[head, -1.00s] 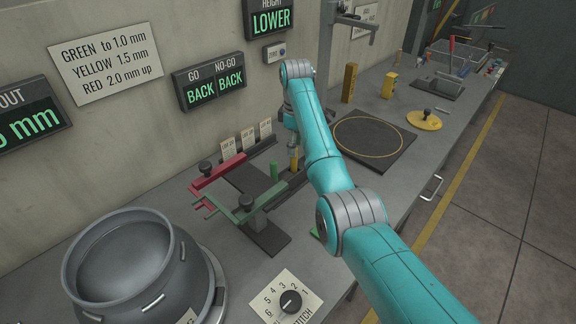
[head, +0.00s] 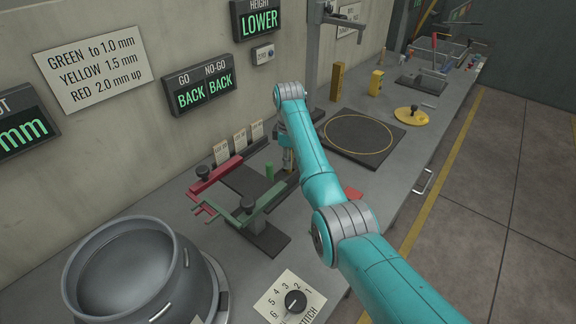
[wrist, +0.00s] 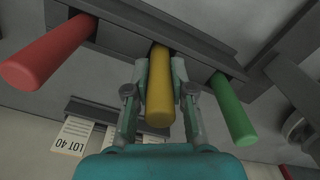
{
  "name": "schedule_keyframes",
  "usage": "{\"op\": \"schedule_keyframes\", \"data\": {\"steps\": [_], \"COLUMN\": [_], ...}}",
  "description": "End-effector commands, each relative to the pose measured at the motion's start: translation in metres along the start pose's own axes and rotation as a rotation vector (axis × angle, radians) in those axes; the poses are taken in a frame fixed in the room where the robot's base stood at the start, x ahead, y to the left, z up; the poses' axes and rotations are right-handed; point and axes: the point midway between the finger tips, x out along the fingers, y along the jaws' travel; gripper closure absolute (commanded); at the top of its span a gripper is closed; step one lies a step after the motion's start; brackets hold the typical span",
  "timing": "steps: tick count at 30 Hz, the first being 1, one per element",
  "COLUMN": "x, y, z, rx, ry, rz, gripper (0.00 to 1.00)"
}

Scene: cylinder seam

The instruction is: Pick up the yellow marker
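The yellow marker (wrist: 160,90) stands in a dark slotted rack (wrist: 205,60), between a red marker (wrist: 48,52) on the left and a green marker (wrist: 232,110) on the right in the wrist view. My gripper (wrist: 160,72) has one finger on each side of the yellow marker, and both fingers appear to touch it. The marker's far end still sits at the rack. In the head view my gripper (head: 288,158) is low over the rack and hides most of the yellow marker.
Lot cards (head: 238,142) stand along the wall. A grey pot (head: 130,270) is at front left. A dark mat (head: 358,122) with a yellow ring lies clear behind my arm.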

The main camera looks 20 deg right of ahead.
Motion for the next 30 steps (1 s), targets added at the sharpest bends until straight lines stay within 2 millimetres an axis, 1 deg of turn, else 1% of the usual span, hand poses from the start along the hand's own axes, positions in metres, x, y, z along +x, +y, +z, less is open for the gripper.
{"op": "schedule_keyframes", "data": {"steps": [10,13,17,21,24,27,30], "x": [-0.001,-0.007,-0.026,-0.054,-0.071,-0.085,-0.094], "y": [0.000,0.000,0.001,0.001,0.001,0.001,0.001], "z": [0.000,0.000,0.000,-0.001,0.000,0.000,-0.001], "rx": [0.000,0.000,0.000,0.000,0.000,0.000,0.000], "ry": [0.000,0.001,0.001,0.002,0.001,0.001,0.000], "rz": [0.000,0.001,0.002,0.004,0.002,0.001,0.001], "gripper": [1.00,1.00,1.00,1.00,1.00,1.00,1.00]}}
